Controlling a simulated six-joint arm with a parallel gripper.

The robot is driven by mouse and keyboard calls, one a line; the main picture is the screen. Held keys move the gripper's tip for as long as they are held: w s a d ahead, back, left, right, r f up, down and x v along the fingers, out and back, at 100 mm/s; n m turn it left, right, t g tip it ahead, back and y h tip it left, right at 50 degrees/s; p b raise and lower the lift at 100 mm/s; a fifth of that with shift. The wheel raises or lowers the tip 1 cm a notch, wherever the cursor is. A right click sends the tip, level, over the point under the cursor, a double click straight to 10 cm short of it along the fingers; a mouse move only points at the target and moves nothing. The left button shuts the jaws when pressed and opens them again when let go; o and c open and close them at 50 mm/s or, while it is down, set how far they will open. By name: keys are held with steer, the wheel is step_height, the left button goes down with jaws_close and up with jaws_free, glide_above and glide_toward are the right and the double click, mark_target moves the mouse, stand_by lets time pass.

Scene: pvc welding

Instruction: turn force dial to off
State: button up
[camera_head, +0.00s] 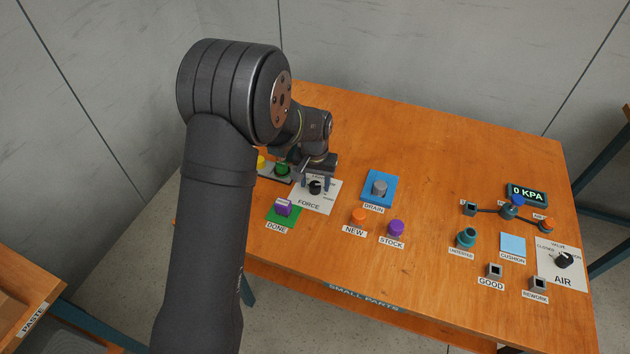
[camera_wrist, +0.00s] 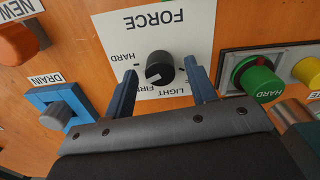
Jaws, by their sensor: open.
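The black force dial (camera_wrist: 160,68) sits on a white plate marked FORCE (camera_wrist: 205,22), upside down in the wrist view. Its white pointer mark faces lower left there, between the HARD and FIRM labels. I cannot make out an OFF label. My gripper (camera_wrist: 164,74) is open, with one blue-grey finger to each side of the dial. Whether the fingers touch it I cannot tell; gaps show on both sides. In the head view the dial (camera_head: 315,188) is partly under my gripper (camera_head: 315,180), at the table's left.
Beside the plate stand a green knob (camera_head: 282,169) and a yellow one (camera_head: 261,162). A purple block on the green DONE pad (camera_head: 271,213) is in front. The blue DRAIN fixture (camera_head: 367,200) is to the right. The AIR dial (camera_head: 564,260) is far right. The table's back middle is clear.

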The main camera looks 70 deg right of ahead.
steer(key=c, duration=1)
